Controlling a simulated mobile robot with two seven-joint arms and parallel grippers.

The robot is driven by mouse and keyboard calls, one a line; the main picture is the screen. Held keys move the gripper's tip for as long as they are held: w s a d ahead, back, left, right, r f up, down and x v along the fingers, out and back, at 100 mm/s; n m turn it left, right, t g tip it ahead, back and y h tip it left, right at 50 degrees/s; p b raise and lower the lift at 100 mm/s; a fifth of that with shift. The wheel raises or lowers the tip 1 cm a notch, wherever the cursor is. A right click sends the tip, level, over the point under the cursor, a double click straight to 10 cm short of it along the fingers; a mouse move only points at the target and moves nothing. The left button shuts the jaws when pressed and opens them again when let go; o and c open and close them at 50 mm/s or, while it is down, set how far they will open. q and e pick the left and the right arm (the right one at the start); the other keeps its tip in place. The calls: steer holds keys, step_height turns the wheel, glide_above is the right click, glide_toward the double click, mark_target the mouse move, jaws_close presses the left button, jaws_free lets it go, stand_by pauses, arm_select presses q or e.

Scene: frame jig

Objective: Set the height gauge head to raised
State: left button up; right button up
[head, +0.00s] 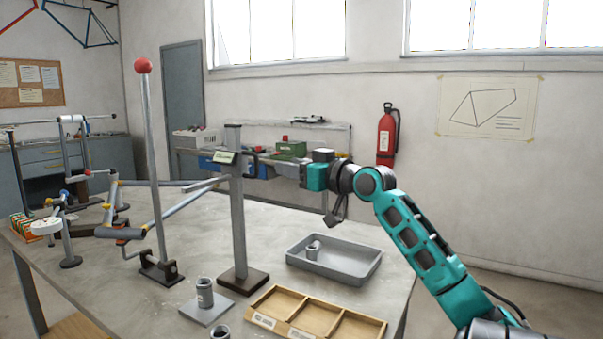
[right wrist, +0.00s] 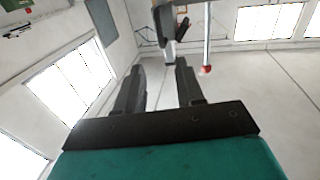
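The height gauge is a grey upright column (head: 237,220) on a dark square base (head: 243,281). Its head (head: 224,157), with a small pale display, sits high on the column near the top, and a dark loop handle (head: 252,151) is on its right side. In the right wrist view the head (right wrist: 164,22) shows upside down, beyond the fingertips. My right gripper (head: 270,162) comes from the right at about head height. Its two fingers (right wrist: 161,66) are apart with nothing held between them. My left gripper is not in view.
A tall lever with a red ball (head: 143,66) stands left of the gauge. A grey tray (head: 333,275) holding a small part, a wooden divided box (head: 274,303) and a plate with a cylinder (head: 206,308) are on the table. Frame jig tubes (head: 120,233) fill the left.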

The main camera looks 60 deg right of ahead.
steer(key=shift+s+a, duration=0.1)
steer(key=shift+s, duration=0.95)
